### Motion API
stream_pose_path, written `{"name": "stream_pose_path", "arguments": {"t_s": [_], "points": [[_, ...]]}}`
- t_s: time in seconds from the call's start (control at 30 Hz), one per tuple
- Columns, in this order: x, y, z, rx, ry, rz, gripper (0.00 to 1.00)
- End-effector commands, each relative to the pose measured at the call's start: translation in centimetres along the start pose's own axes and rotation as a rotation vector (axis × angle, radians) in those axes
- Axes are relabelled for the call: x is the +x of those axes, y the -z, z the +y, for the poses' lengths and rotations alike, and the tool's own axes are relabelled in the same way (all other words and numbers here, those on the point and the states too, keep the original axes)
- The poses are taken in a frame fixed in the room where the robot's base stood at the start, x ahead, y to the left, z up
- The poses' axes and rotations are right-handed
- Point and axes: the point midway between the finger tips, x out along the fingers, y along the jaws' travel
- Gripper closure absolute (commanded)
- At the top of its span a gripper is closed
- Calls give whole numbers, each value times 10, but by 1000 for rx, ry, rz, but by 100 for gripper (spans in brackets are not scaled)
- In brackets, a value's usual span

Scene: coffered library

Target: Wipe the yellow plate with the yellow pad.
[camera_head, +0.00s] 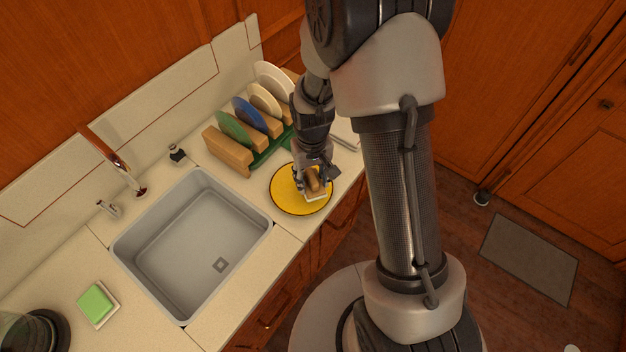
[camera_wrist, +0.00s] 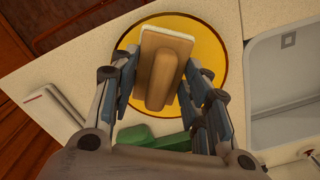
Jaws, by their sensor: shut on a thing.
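The yellow plate (camera_head: 282,196) lies flat on the counter to the right of the sink. It also shows in the wrist view (camera_wrist: 218,52), with its middle covered by the pad. The pad (camera_head: 314,190) looks like a pale tan block with a brown wooden handle on top. My gripper (camera_head: 318,174) is shut on this handle, and the wrist view shows the fingers on both sides of the pad (camera_wrist: 178,46). The pad is over the plate, towards its right side in the head view. I cannot tell whether its underside touches the plate.
A grey sink (camera_head: 195,245) is left of the plate. A rack (camera_head: 228,154) holding several upright plates stands behind. A green sponge (camera_head: 96,303) lies on a small white dish at the front left. A faucet (camera_head: 130,178) stands behind the sink. The counter's front edge is close to the plate.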

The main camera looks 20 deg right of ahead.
Motion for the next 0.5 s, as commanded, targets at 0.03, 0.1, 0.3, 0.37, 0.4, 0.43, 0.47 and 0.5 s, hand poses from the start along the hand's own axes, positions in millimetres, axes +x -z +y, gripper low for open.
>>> {"name": "stream_pose_path", "arguments": {"t_s": [0.03, 0.1, 0.3, 0.37, 0.4, 0.43, 0.47, 0.5], "points": [[-8, 1, 0, 0, 0, 2, 80], [-15, 2, 0, 0, 0, 2, 80], [-32, 5, 0, 0, 0, 1, 80], [-38, 6, 0, 0, 0, 2, 80], [-40, 6, 0, 0, 0, 2, 80], [-42, 7, 0, 0, 0, 2, 80], [-44, 7, 0, 1, 0, 2, 80], [-45, 7, 0, 0, 0, 2, 80]]}}
